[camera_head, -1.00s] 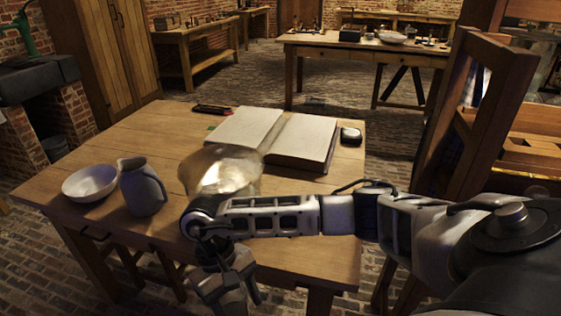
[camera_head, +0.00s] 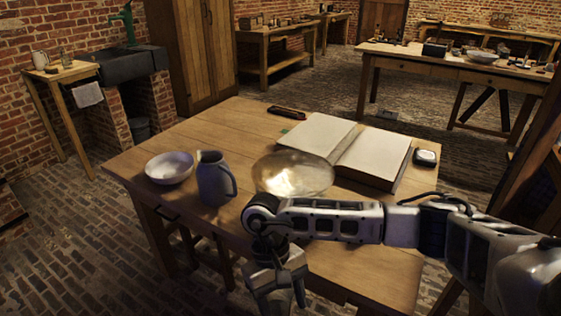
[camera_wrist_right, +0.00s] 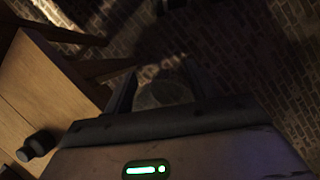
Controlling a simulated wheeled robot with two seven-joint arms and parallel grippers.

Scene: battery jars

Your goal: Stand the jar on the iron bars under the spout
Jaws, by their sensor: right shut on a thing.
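The green pump with its spout (camera_head: 127,22) stands over a dark stone sink (camera_head: 125,64) at the back left. Iron bars cannot be made out at this distance. My right gripper (camera_head: 281,300) hangs down in front of the table's near edge. In the right wrist view, it (camera_wrist_right: 160,90) is shut on a faint, clear, rounded thing that looks like the glass jar (camera_wrist_right: 165,94), between the two dark fingers above the brick floor. The jar is not distinct in the head view. My left gripper is not in view.
The table (camera_head: 235,125) bears a white bowl (camera_head: 169,167), a grey jug (camera_head: 213,178), a shiny round dish-like thing (camera_head: 292,176) and an open book (camera_head: 372,156). A small side table (camera_head: 62,72) with a cloth stands left of the sink. Brick floor (camera_head: 70,210) is clear at left.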

